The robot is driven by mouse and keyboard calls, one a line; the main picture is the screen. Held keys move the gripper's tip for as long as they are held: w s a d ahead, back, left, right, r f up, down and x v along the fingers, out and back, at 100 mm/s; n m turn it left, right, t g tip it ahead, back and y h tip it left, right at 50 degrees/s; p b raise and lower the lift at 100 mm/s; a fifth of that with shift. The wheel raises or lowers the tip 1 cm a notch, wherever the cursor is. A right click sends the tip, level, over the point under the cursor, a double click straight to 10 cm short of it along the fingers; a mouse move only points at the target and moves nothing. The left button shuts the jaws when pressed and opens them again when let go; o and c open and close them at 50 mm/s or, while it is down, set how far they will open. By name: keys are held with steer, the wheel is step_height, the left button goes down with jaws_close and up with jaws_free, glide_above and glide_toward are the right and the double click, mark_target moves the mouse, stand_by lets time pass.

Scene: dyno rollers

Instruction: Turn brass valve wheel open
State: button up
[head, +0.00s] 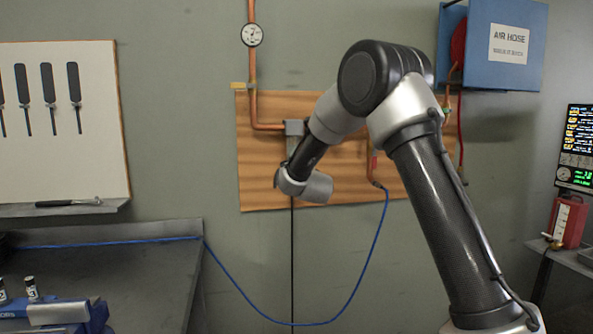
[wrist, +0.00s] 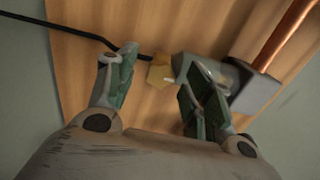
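I cannot make out a brass valve wheel in either view. In the wrist view a small brass-coloured fitting (wrist: 159,74) joins a black hose to a grey valve block (wrist: 254,86) on the copper pipe (wrist: 289,34). My gripper (wrist: 156,62) is open, with its two fingers apart and nothing held between them. The fitting shows beyond the gap, and the right finger overlaps part of the valve block; contact cannot be told. In the head view the grey block (head: 294,127) sits at the copper pipe's lower end; my arm hides the gripper's fingers.
A wooden board (head: 262,180) backs the pipes, with a round gauge (head: 252,35) above. A blue hose (head: 370,255) hangs in a loop below. A blue air hose box (head: 480,60) is at upper right, a bench (head: 150,270) at lower left.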

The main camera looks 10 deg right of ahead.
steer(key=c, duration=1)
steer(key=shift+o, duration=0.2)
steer(key=shift+n, duration=0.4)
steer(key=shift+f+n, duration=0.2)
steer(key=shift+n, duration=14.8)
